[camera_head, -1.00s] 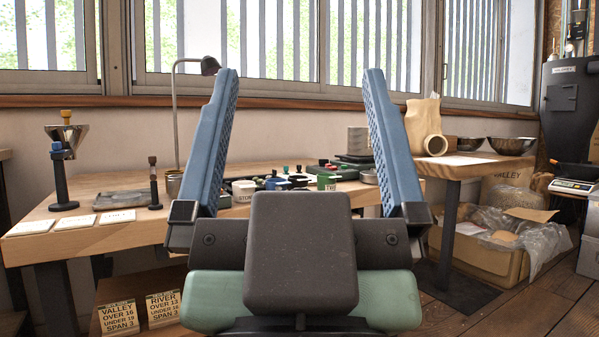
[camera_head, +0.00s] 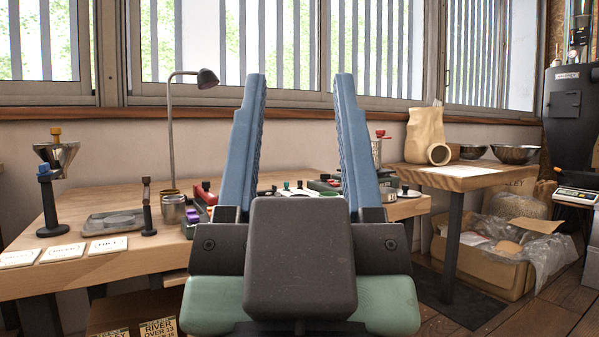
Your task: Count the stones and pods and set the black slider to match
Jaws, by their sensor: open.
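My gripper (camera_head: 300,80) is in the centre foreground, with its two blue fingers upright, apart and nothing between them. Behind it is the wooden workbench (camera_head: 110,267). On the bench, partly hidden by my fingers, is a row of small devices: a red-topped one (camera_head: 204,192) at left, several coloured knobs (camera_head: 299,185) between the fingers, and a dark and green block (camera_head: 323,184) near the right finger. I cannot make out the black slider, the stones or the pods; the gripper hides much of that area.
A metal funnel stand (camera_head: 57,165), a grey tray (camera_head: 113,222), a metal can (camera_head: 173,208), a desk lamp (camera_head: 207,79) and white cards (camera_head: 62,247) stand at left. At right are a side table (camera_head: 453,181) and an open carton (camera_head: 500,270) on the floor.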

